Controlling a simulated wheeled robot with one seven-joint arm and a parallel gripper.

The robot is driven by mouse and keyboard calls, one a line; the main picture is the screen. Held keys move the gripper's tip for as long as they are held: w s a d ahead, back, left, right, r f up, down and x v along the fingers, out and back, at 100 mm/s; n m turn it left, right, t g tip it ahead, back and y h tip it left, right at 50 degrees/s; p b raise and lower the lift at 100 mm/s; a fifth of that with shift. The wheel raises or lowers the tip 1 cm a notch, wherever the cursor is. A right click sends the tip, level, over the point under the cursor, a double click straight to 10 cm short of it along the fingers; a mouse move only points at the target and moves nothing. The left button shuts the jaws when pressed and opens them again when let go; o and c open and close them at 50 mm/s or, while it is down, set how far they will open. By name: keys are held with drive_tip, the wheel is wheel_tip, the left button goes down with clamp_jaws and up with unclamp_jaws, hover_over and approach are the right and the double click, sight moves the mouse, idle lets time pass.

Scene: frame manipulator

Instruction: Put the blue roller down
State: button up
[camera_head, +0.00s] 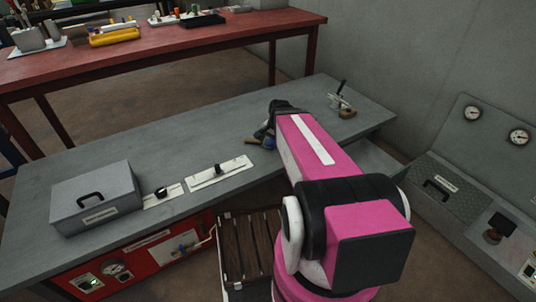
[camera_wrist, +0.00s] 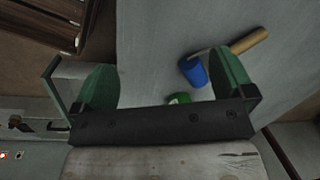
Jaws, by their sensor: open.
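The blue roller (camera_wrist: 194,71) has a short blue cylinder and a tan wooden handle (camera_wrist: 249,40). In the wrist view it lies on the grey bench top, beside the inner side of the right green finger, which hides part of it. My gripper (camera_wrist: 166,78) is open, with its two green fingers wide apart and nothing gripped between them. In the head view the blue roller (camera_head: 269,143) shows small beside my dark gripper (camera_head: 268,128), its handle pointing left. A small green thing (camera_wrist: 178,98) shows between the fingers, mostly hidden by the gripper's body.
The grey bench (camera_head: 110,150) carries a grey box (camera_head: 97,198) at the left, two pale plates with black knobs (camera_head: 218,174), and a small fixture (camera_head: 343,104) right of my gripper. Bare bench top lies left of the roller. A red table (camera_head: 165,48) stands behind.

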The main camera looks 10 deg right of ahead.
drive_tip(key=s+a+n+h, duration=0.1)
drive_tip(key=s+a+n, duration=0.2)
drive_tip(key=s+n, duration=0.3)
drive_tip(key=shift+s+a+f+n+g+h, duration=0.2)
drive_tip(key=shift+s+n+g+h, duration=0.15)
drive_tip(key=shift+n, duration=1.45)
drive_tip(key=shift+d, duration=0.1)
